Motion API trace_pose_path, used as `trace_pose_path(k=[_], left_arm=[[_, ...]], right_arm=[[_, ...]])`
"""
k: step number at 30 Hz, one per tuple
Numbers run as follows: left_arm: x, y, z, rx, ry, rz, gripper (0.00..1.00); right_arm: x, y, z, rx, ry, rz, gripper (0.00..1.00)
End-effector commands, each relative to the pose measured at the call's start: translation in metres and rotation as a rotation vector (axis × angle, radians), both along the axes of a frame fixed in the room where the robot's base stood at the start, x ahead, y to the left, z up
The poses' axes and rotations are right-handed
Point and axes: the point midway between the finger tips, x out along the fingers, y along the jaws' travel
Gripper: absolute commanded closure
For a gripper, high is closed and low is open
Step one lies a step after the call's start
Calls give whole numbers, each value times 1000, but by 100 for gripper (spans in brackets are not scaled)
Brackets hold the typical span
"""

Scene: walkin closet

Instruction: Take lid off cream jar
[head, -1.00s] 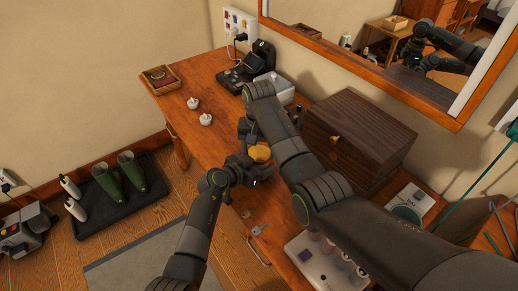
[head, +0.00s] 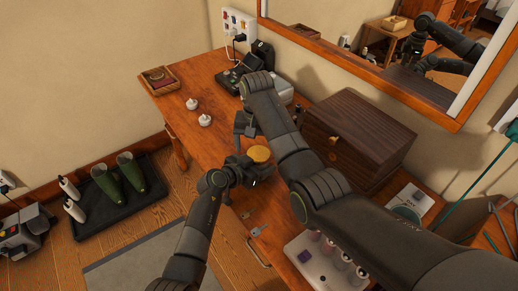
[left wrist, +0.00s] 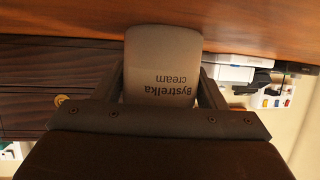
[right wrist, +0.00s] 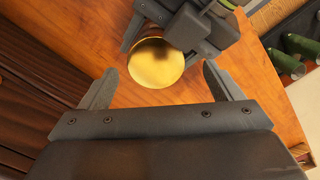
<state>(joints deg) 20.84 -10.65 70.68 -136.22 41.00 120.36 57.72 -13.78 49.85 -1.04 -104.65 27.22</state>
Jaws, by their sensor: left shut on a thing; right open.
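The cream jar shows in the left wrist view as a pale body (left wrist: 163,65) labelled "Bystrelka cream", upside down in that picture, between the fingers of my left gripper (head: 247,168). That gripper is shut on the jar, whose base is at the wooden table surface. The round golden lid (right wrist: 156,63) is on top of the jar; it also shows in the head view (head: 259,154). My right gripper (head: 245,127) is open and empty. In the right wrist view its fingers are apart, with the lid ahead between them and not touched.
The wooden table (head: 190,145) carries two small white items (head: 205,120), a wooden tray (head: 159,80) and a dark wooden box (head: 358,138) to the right of the jar. Keys (head: 258,230) and a white bottle holder (head: 315,262) are near the front.

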Motion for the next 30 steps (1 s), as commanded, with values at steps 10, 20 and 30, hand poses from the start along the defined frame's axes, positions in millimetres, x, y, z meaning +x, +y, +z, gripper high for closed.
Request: trace_pose_path(k=[10, 20, 30], left_arm=[[-1, 1, -1, 0, 3, 1, 99], [0, 1, -1, 0, 1, 1, 99], [0, 1, -1, 0, 1, 1, 99]], right_arm=[[1, -3, 22, -6, 1, -34, 15], [1, -4, 46, -9, 1, -359, 15], [0, -5, 39, -10, 6, -484, 15]])
